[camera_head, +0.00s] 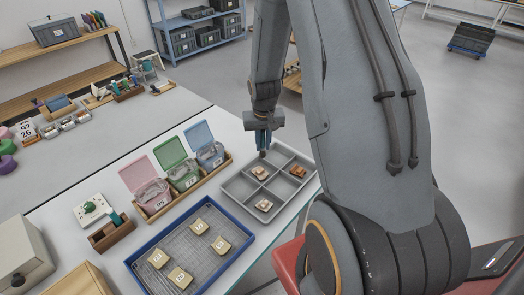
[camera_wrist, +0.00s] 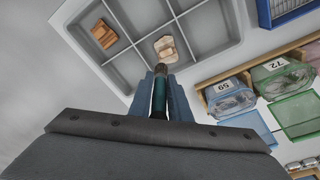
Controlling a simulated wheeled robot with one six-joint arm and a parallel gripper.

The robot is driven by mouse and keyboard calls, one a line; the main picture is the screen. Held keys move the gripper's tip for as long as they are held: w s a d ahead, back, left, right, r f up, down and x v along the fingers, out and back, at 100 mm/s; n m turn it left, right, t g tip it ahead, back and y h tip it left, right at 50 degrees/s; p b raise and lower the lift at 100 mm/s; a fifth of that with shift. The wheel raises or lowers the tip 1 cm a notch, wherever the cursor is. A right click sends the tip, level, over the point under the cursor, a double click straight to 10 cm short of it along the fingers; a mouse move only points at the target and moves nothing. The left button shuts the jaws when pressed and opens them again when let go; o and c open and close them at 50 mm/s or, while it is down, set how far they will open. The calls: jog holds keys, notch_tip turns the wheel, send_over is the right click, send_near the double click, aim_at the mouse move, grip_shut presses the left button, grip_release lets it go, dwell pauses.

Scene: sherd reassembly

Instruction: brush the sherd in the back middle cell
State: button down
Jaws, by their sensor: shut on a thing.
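A grey divided tray (camera_head: 245,208) stands on the table with sherds in some of its cells. A pale tan sherd (camera_head: 260,172) lies in a cell below my gripper; it also shows in the wrist view (camera_wrist: 166,47). An orange-brown sherd (camera_head: 297,171) lies in another cell, also in the wrist view (camera_wrist: 103,34). A third, pale sherd (camera_head: 263,205) lies in a cell nearer the blue tray. My gripper (camera_head: 263,138) is shut on a brush (camera_wrist: 159,95) with a teal handle. The brush points down, its dark tip close to the pale tan sherd; whether they touch I cannot tell.
A blue-rimmed tray (camera_head: 190,208) holds several numbered tan pieces. Pink (camera_head: 147,183), green (camera_head: 178,162) and blue (camera_head: 204,144) lidded bins stand open in a wooden rack beside the grey tray. A small wooden box (camera_head: 110,232) and a white board (camera_head: 93,209) lie further left.

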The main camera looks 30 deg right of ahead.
aim_at(262, 153)
jog(key=shift+a+f+b, duration=0.2)
jog(key=shift+f+b, duration=1.65)
jog(key=shift+f, duration=0.45)
jog(key=shift+f+b, duration=0.8)
jog(key=shift+f, duration=0.25)
jog(key=shift+s, duration=0.1)
